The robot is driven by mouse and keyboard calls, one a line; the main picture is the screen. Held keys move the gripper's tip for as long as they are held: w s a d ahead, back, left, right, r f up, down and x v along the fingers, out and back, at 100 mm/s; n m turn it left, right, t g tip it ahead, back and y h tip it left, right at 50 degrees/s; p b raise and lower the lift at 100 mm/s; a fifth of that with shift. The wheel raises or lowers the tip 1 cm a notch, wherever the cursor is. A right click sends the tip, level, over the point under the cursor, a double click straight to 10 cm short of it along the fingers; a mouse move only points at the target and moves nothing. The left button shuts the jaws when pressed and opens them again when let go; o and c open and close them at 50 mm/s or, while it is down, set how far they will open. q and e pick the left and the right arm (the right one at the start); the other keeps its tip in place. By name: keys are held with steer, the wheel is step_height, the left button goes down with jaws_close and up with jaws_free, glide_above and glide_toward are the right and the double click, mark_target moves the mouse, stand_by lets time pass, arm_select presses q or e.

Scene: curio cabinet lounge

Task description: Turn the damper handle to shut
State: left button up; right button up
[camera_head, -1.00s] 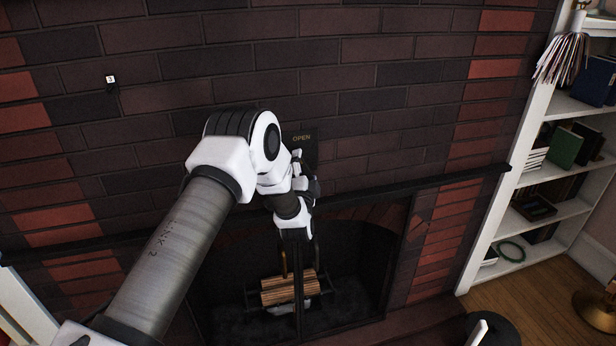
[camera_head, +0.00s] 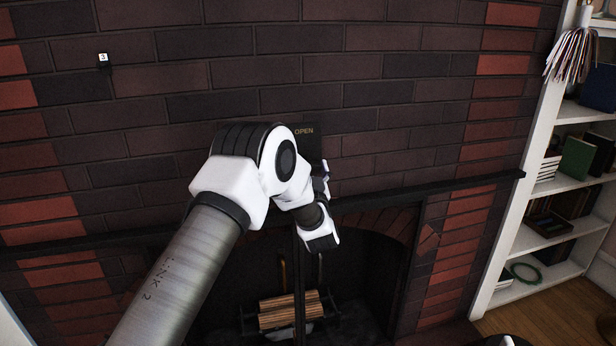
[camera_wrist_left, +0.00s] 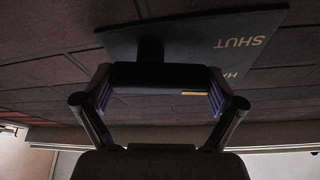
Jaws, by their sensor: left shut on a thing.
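The damper's dark plate (camera_head: 310,145) is on the brick wall above the fireplace, with OPEN lettered at its top; my left arm covers much of it. In the left wrist view the plate (camera_wrist_left: 205,38) shows the word SHUT and part of another word. The damper handle (camera_wrist_left: 158,76) is a dark bar on a short stem in front of the plate. My left gripper (camera_wrist_left: 160,84) is shut on the handle, with a finger at each end of the bar. In the head view the fingers and handle are mostly hidden behind my arm.
A dark mantel ledge (camera_head: 440,189) runs below the plate. The firebox under it holds a stack of logs (camera_head: 290,310). A white bookshelf (camera_head: 545,235) with books stands at the right. A small tag marked 3 (camera_head: 103,57) is on the wall at the left.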

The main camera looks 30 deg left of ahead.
arm_select(q)
steer(key=shift+f+n+g+y+b, duration=0.1)
steer(key=shift+n+g+y+b, duration=0.45)
steer(key=shift+n, duration=0.4)
steer(key=shift+n+g+y+b, duration=0.3)
steer(key=shift+n+b, duration=0.35)
steer(key=shift+n, duration=0.3)
steer(key=o, duration=0.8)
steer(key=shift+d, duration=0.1)
steer(key=shift+s+d+f, duration=0.2)
steer(key=shift+s+d, duration=0.05)
steer(key=shift+d, duration=0.05)
steer(key=v, duration=1.1)
steer(key=shift+s+r, duration=0.15)
steer(key=shift+s, duration=0.05)
